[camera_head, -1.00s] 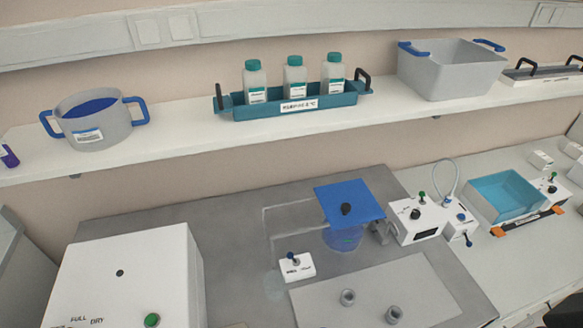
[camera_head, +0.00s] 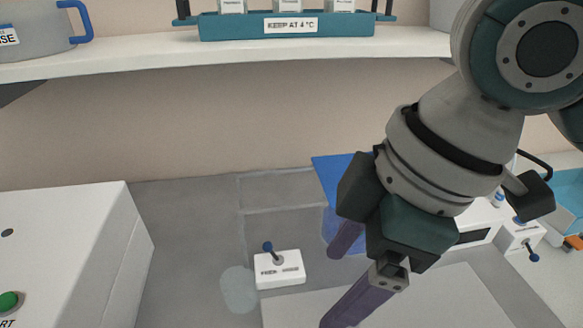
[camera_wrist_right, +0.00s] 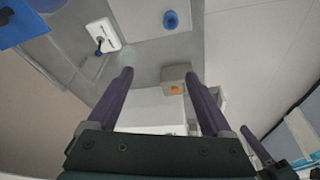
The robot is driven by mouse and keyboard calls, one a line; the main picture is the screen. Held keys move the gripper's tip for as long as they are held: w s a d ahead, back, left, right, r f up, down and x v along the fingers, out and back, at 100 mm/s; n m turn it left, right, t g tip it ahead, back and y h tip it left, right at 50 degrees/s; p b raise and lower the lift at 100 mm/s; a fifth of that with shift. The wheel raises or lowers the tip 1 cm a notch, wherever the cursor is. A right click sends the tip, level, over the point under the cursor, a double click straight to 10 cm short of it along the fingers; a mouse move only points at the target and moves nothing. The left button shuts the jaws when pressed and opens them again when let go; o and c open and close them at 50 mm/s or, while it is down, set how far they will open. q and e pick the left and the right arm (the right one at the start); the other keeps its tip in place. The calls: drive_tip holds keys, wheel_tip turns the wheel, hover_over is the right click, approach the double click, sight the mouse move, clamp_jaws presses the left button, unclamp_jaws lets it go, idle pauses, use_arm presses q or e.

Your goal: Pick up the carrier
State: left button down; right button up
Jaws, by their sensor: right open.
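The teal carrier (camera_head: 225,27) with upright black handles stands on the shelf at the top of the head view. Its label reads "KEEP AT 4 °C". Several pale bottles stand in it, their tops cut off by the frame. My right gripper (camera_head: 334,284) is in front of and below the shelf, over the bench, apart from the carrier. Its purple fingers are open, with nothing held between them. The right wrist view also shows the open fingers (camera_wrist_right: 160,76), and the carrier is not seen there. My left gripper is not in view.
A white shelf (camera_head: 130,60) runs along the wall, with a grey pot (camera_head: 38,35) on the left. Below are a white machine (camera_head: 70,240), a small switch box (camera_head: 280,268) and a blue plate (camera_head: 328,172) partly behind my arm. Wall space under the shelf is clear.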

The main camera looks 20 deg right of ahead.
drive_tip(key=shift+n+g+h, duration=0.7)
drive_tip(key=shift+n, duration=0.1)
drive_tip(key=w+d+f+b, duration=0.1)
drive_tip(key=d+f+b, duration=0.2)
drive_tip(key=f+b, duration=0.2)
drive_tip(key=w+d+f+b, duration=0.2)
drive_tip(key=d+f+b, duration=0.1)
drive_tip(key=f+b, duration=0.2)
drive_tip(key=w+d+f+b, duration=0.1)
drive_tip(key=d+f+b, duration=0.2)
drive_tip(key=b, duration=0.6)
drive_tip(key=shift+w+d+f, duration=0.15)
drive_tip(key=shift+w+f, duration=0.05)
drive_tip(key=shift+f, duration=0.4)
drive_tip(key=shift+w+d+f, duration=0.1)
drive_tip(key=shift+w+f, duration=0.1)
drive_tip(key=shift+f, duration=0.35)
drive_tip(key=f, duration=0.3)
drive_tip(key=f+b, duration=0.1)
drive_tip(key=f, duration=0.2)
drive_tip(key=a+f, duration=0.1)
drive_tip(key=f, duration=0.2)
drive_tip(key=shift+w+a+f+b, duration=0.1)
drive_tip(key=shift+w+f+b, duration=0.1)
drive_tip(key=shift+w+b, duration=0.1)
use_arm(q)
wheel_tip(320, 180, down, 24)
